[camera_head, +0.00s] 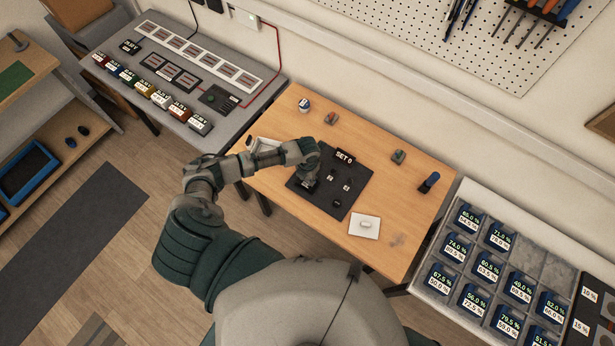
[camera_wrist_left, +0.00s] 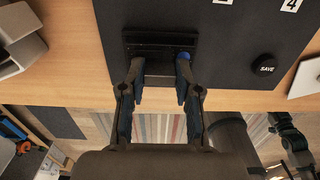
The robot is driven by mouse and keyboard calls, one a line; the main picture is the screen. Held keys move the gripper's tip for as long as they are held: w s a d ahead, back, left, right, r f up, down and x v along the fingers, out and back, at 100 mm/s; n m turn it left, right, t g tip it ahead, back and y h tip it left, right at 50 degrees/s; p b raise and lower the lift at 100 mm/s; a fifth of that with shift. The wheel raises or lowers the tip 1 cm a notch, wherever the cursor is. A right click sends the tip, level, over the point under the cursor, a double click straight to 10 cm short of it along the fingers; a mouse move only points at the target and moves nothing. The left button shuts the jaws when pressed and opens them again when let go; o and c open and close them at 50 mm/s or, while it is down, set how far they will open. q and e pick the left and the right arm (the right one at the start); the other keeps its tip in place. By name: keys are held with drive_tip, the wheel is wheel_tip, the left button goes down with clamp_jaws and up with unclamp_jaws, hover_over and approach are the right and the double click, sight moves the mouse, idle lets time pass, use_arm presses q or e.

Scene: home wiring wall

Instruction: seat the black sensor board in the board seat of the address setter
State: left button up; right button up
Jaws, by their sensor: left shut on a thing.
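The address setter (camera_head: 364,174) is a dark panel on the wooden table in the head view, with a raised "SET 0" display (camera_head: 345,156) and small numbered keys. It also fills the top of the left wrist view (camera_wrist_left: 235,35), with a round SAVE button (camera_wrist_left: 264,65). My left gripper (camera_head: 308,180) is over the panel's left side. In the left wrist view its fingers (camera_wrist_left: 159,82) are shut on the black sensor board (camera_wrist_left: 158,68), at the slotted dark board seat (camera_wrist_left: 160,38). I cannot tell whether the board is fully in the seat. My right gripper is not in view.
A white plate (camera_head: 365,225) lies right of the panel. Small items, including a dark blue upright one (camera_head: 429,182), stand on the wooden table (camera_head: 400,200). A grey bench (camera_head: 235,75) with colored modules is at left; a tray of display units (camera_head: 500,260) is at right.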

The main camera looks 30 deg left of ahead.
sight(307, 178)
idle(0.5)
use_arm(q)
drive_tip(key=shift+p, duration=0.3)
drive_tip(key=shift+f, duration=0.1)
idle(0.4)
drive_tip(key=shift+f+b, duration=0.6)
drive_tip(key=shift+f, duration=0.1)
drive_tip(key=o, duration=1)
drive_tip(key=shift+o, duration=0.6)
wheel_tip(307, 178, up, 12)
drive_tip(key=shift+a+f, duration=0.1)
drive_tip(key=shift+f, duration=0.05)
